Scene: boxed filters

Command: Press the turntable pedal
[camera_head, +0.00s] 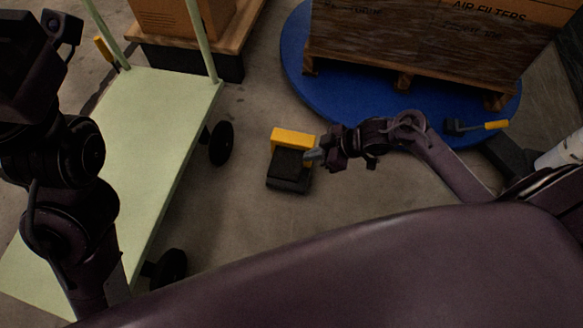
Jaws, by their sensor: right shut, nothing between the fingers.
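The turntable pedal (289,171) is a black foot pedal with a yellow hood (293,138), standing on the floor in the middle of the head view. The turntable (296,75) is a round blue disc behind it. My right gripper (310,156) is shut and empty. Its tips appear at the right side of the pedal; I cannot tell whether they touch it. My left arm comes in at the left edge, and its gripper is not clearly visible.
A wooden crate marked AIR FILTERS (430,45) stands on the turntable. A pale green cart (150,130) with black wheels fills the left. A yellow-handled tool (478,126) lies at the turntable's right edge. Bare floor (235,215) surrounds the pedal.

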